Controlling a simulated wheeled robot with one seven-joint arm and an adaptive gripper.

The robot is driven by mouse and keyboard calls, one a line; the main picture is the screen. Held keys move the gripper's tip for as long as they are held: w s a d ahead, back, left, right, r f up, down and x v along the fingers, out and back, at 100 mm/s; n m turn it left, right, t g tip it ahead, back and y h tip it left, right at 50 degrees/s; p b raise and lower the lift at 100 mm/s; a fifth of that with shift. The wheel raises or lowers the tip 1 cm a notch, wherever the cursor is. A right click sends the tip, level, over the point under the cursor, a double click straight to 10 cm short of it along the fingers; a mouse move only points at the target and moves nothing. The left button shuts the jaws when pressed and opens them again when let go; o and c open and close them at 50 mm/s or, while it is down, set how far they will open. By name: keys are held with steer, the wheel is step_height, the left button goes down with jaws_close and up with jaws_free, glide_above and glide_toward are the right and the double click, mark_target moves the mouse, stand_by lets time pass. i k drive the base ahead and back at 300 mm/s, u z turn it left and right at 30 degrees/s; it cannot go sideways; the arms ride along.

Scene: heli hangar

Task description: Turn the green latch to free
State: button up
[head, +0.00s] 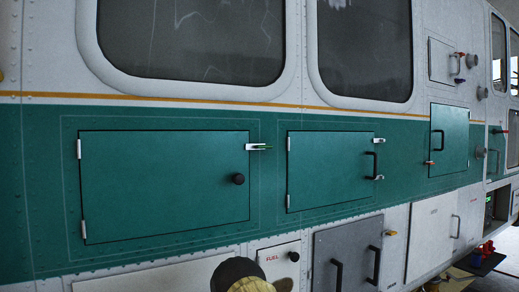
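A small latch (258,147) with a silver body and a thin green tip sits at the upper right edge of the large green door (150,190) on the helicopter's side. It lies roughly level, its green tip pointing right. The door looks shut, with a black round knob (238,179) below the latch and hinges on its left edge. My gripper is not recognisable in this view. A dark rounded shape with a yellowish part at the bottom middle may be part of my arm.
A smaller green door (328,170) with a black handle and two silver latches is to the right. Below are a FUEL panel (280,262) and a grey door (345,250) with two black handles. At the lower right, a dark shelf (484,262) with red and blue items juts out.

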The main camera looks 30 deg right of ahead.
mark_target(251, 146)
steer(key=z, duration=2.7)
steer(key=k, duration=0.9)
steer(key=u, duration=0.95)
steer(key=i, duration=1)
